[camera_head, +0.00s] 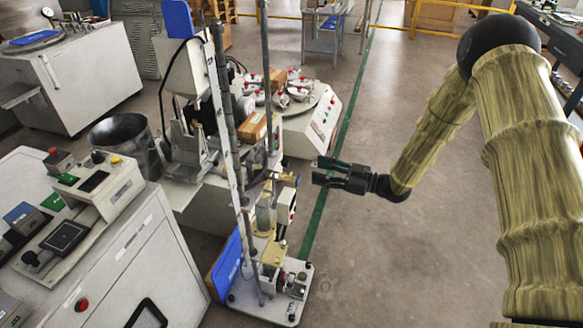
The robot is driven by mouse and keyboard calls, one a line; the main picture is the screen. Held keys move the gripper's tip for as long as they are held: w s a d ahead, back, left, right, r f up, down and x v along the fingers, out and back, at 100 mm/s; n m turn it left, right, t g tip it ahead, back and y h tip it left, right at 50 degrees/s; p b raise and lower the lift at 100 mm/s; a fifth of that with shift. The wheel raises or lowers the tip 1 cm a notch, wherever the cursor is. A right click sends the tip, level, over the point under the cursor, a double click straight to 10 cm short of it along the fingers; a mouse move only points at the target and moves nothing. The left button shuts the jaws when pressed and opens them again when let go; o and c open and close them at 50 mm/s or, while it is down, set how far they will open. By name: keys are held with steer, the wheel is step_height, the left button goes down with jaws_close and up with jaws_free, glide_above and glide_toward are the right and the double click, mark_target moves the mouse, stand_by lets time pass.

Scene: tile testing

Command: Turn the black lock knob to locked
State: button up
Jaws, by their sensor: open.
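My gripper (318,172) is black and reaches in from the right, near the middle of the view. Its fingers point left and are open, with nothing between them. They are apart from the tall testing stand (228,130) to their left. I cannot tell for sure which part is the black lock knob. A small dark round knob (98,157) sits on the control box at the left. A black knob-ended handle (32,258) sits on the lower left panel. Small dark parts (301,277) also show on the stand's base plate, below my gripper.
A white cabinet (130,255) with buttons fills the lower left. A metal bucket (120,135) stands behind it. A white machine with several round pots (312,130) stands behind the testing stand. The grey floor (400,255) below and right of my gripper is clear.

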mark_target(288, 163)
steer(key=x, duration=1)
steer(key=shift+a+f, duration=0.1)
steer(key=shift+a, duration=0.05)
steer(key=c, duration=1.1)
